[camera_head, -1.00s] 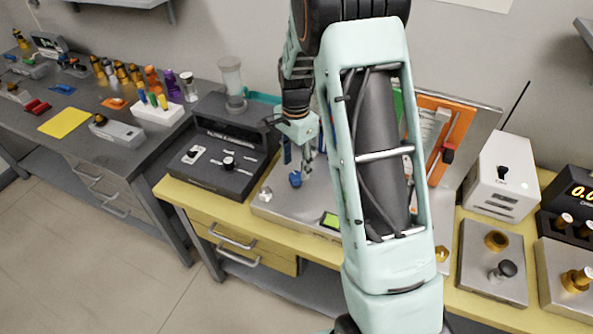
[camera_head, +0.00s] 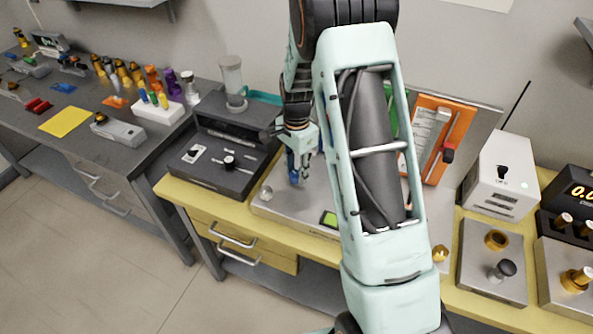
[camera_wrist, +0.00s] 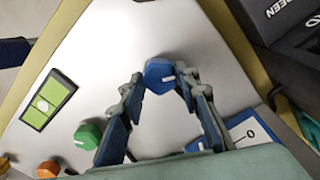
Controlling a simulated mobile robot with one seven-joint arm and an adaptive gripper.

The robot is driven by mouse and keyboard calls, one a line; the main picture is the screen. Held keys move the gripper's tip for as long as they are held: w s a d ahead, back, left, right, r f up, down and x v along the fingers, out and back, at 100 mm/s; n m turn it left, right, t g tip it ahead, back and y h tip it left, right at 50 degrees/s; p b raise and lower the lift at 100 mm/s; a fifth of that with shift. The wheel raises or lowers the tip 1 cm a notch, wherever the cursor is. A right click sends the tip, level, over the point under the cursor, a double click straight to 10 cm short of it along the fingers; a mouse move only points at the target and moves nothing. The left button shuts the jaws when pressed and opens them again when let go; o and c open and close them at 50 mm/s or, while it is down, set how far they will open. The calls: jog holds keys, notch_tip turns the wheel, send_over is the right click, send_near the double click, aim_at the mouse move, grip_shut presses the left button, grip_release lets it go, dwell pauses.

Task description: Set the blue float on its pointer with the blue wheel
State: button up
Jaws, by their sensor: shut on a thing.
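The blue wheel (camera_wrist: 160,75) stands on a light metal panel (camera_wrist: 110,60), with a white mark on its face. My gripper (camera_wrist: 160,82) is closed around it, one finger on each side, in the wrist view. In the head view my gripper (camera_head: 298,178) reaches down to the panel, and only a little blue shows between the fingers. A blue scale plate with a white pointer mark (camera_wrist: 243,133) shows at the lower right of the wrist view, partly behind a finger. I cannot make out the blue float or its height.
A green wheel (camera_wrist: 88,135) and an orange wheel (camera_wrist: 48,169) stand on the same panel. A green display (camera_wrist: 48,102) is at its left. A dark case (camera_head: 222,160) stands left of the panel, and a white box (camera_head: 500,178) stands farther right.

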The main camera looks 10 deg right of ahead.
jog(key=shift+n, duration=0.3)
jog(key=n+b, duration=0.2)
jog(key=n, duration=0.1)
jog(key=shift+n, duration=0.4)
jog(key=n+b, duration=0.1)
jog(key=n, duration=0.4)
jog(key=shift+n+b, duration=0.3)
jog(key=shift+b, duration=0.05)
jog(key=n, duration=0.4)
jog(key=shift+n, duration=2.8)
jog(key=o, duration=1.1)
jog(key=shift+o, duration=0.2)
